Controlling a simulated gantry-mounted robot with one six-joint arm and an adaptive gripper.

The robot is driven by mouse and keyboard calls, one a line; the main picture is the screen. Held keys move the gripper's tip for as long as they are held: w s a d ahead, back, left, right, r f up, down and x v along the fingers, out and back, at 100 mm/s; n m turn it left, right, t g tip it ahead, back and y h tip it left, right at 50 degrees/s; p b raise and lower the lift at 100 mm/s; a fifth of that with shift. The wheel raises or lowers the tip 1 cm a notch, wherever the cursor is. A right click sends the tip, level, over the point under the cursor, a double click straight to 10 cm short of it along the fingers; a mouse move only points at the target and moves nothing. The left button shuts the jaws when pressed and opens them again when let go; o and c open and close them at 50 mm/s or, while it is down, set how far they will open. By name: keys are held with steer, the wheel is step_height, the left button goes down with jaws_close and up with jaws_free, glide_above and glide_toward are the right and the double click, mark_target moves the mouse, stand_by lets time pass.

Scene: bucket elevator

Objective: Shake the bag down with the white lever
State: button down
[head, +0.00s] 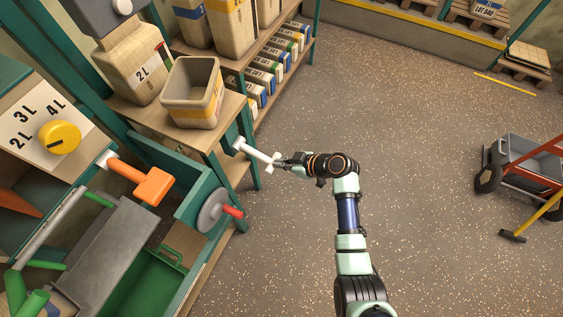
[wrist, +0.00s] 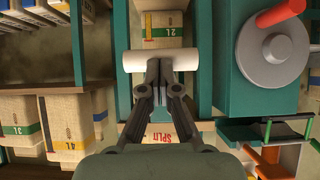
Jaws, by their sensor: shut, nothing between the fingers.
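The white lever (head: 252,151) sticks out from the green frame beside the wooden shelf and ends in a crossbar. In the wrist view its white crossbar (wrist: 160,61) lies level, just beyond my fingertips. My gripper (head: 283,163) is at the lever's outer end. Its fingers (wrist: 160,72) are together with nothing between them, and their tips appear to touch or nearly touch the crossbar. An open, empty-looking beige bag (head: 190,112) with a yellow band stands upright on the shelf, left of and above the lever.
A beige 2 L vessel (head: 140,75) stands behind the bag. The yellow dial (head: 60,137), orange handle (head: 145,181) and grey wheel with red grip (head: 214,210) are at left. Filled bags (head: 265,75) line the lower shelf. A cart (head: 525,165) stands far right; the middle floor is clear.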

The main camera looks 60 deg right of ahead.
steer(key=p+v, duration=0.7)
steer(key=v, duration=0.6)
steer(key=shift+r, duration=0.2)
